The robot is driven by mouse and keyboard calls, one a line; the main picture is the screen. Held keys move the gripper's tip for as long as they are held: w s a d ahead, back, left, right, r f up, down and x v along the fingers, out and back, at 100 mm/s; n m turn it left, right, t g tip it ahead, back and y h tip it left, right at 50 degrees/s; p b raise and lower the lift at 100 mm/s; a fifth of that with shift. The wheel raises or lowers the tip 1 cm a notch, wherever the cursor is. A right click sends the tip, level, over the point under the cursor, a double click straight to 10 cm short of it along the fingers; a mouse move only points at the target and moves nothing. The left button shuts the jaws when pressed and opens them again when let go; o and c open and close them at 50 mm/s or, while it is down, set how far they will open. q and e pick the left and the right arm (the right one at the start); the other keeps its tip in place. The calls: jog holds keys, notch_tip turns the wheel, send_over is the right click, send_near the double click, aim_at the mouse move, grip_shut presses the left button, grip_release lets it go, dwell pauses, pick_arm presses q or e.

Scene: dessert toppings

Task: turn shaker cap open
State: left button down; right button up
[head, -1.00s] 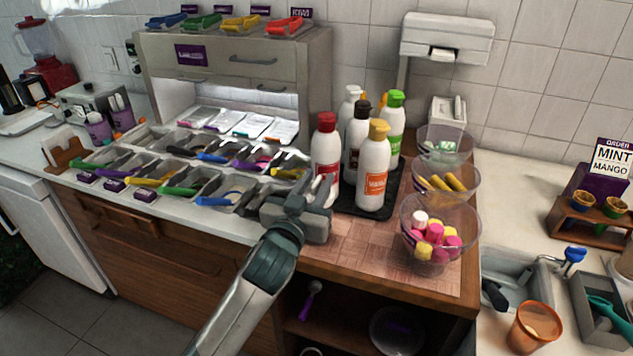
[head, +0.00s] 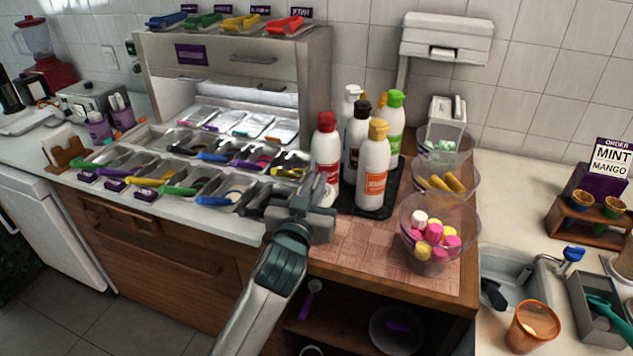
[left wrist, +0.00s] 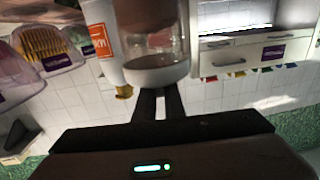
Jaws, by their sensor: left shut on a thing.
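My left gripper (head: 304,205) is at the counter's front edge, just left of the bottles. In the left wrist view its two fingers (left wrist: 159,103) are shut on the white cap (left wrist: 157,74) of a clear shaker (left wrist: 156,40). This view is upside down, and brown contents show inside the shaker. The fingers meet the cap's rim; whether the cap has turned, I cannot tell. In the head view my gripper and wrist hide most or all of the shaker. My right gripper is not in view.
A dark tray (head: 365,209) holds several squeeze bottles, with the red-capped bottle (head: 326,155) close to my gripper. A clear bowl of pink and yellow pieces (head: 438,250) stands to the right. Topping bins (head: 213,198) lie left. The wooden mat (head: 370,252) in front is clear.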

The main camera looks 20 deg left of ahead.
pick_arm(q)
jog(key=c, duration=1.8)
grip_release()
jog(key=shift+c, duration=0.2)
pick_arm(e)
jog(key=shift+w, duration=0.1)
pick_arm(q)
jog(key=shift+s, duration=0.1)
